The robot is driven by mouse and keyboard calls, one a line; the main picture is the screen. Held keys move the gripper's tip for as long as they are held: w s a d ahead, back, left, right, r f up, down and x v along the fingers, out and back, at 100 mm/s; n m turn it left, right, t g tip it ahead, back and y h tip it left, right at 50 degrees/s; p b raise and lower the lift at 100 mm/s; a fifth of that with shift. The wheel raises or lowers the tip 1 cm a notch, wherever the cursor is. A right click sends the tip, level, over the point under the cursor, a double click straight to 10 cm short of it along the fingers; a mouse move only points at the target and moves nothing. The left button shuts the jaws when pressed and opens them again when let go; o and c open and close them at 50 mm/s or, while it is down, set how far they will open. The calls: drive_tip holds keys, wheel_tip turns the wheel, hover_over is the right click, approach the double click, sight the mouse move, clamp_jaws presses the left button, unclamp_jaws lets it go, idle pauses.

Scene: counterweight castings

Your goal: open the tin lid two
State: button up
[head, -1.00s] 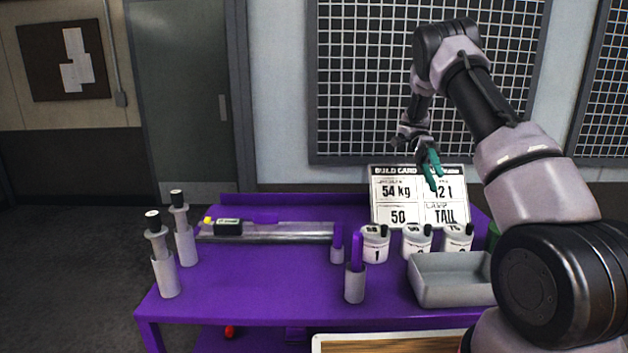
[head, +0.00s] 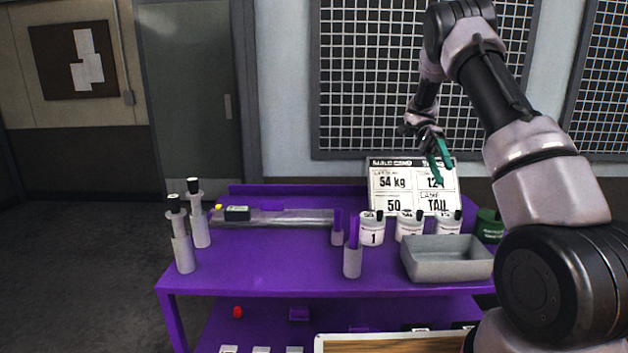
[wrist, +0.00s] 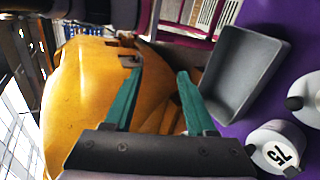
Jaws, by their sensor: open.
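Three white tins with black-knobbed tops stand in a row at the back right of the purple table. In the head view these are tin one (head: 372,231), tin two (head: 409,228) in the middle, its number partly hidden behind the tray, and tin three (head: 447,225). All three tops look closed. My gripper (head: 441,172) hangs in the air above the tins, in front of the build card, touching nothing. In the wrist view my gripper (wrist: 161,78) has its teal fingers apart with nothing between them.
A grey tray (head: 448,270) stands in front of the tins. Purple-topped holders (head: 352,260) are left of it. A build card (head: 385,205) stands behind the tins, a green can (head: 489,227) to their right. Two black-capped cylinders (head: 183,250) stand at the left. The table's front middle is clear.

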drive_tip(key=s+a+r+n+t+y, duration=0.1)
drive_tip(key=s+a+r+n+t, duration=0.3)
drive_tip(key=s, duration=0.7)
drive_tip(key=s+a+r+n+t+y, duration=0.1)
drive_tip(key=s+a+r+n+t, duration=0.3)
drive_tip(key=s+r+n+t, duration=0.4)
drive_tip(key=shift+s+a+r+n+t, duration=0.25)
drive_tip(key=shift+s+r+t, duration=1.55)
drive_tip(key=shift+t, duration=1.8)
